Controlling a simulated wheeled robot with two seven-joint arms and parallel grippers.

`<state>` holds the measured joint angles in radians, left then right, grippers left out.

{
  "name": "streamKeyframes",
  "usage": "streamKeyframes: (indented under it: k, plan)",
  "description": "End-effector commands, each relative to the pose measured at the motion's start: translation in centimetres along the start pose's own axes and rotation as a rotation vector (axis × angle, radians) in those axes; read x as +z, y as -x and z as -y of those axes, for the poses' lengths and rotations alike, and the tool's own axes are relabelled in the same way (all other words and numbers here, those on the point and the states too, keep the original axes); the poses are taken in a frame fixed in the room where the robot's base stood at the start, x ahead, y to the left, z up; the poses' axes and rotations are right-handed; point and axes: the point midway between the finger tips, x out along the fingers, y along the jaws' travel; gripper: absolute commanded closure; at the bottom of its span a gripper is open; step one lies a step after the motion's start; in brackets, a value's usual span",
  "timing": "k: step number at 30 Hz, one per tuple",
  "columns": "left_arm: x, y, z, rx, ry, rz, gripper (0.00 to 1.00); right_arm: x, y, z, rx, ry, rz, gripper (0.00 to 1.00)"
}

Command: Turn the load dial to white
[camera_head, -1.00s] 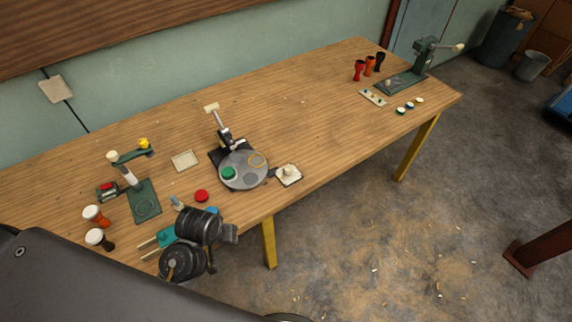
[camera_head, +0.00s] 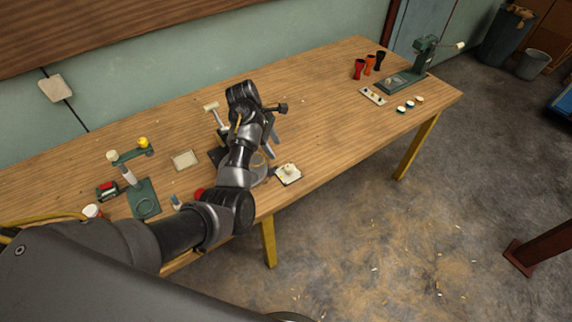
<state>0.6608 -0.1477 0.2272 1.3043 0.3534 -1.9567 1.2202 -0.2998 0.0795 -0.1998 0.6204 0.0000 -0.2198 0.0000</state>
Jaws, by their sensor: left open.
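My left arm reaches in from the lower left across the table. My left gripper (camera_head: 271,146) is open, fingers downward, over the right side of the press with the round grey plate (camera_head: 261,174). The arm hides most of that plate. A small pale square plate with a knob (camera_head: 288,173) lies at the table's front edge, just right of the round plate; it may be the load dial, but I cannot tell for sure, and its marks are too small to read. The press's pale-topped lever (camera_head: 212,108) stands behind the arm. My right gripper is not in view.
A green stand (camera_head: 146,200) with a yellow knob, a pale tray (camera_head: 184,160) and a partly hidden red disc (camera_head: 199,193) are at left.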

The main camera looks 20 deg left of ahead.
Motion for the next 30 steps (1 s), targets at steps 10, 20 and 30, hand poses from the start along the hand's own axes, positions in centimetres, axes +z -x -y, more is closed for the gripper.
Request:
streamKeyframes:
  k: [10,20,30]
  plan:
    - [0.5,-1.1,-0.2,-0.008,0.019,0.011,0.52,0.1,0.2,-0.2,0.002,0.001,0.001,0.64]
    - [0.5,-7.2,-0.2,-0.009,0.018,0.011,0.52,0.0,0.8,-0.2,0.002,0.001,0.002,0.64]
    - [0.5,-10.4,-0.2,-0.004,0.015,0.009,0.52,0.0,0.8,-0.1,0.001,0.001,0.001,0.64]
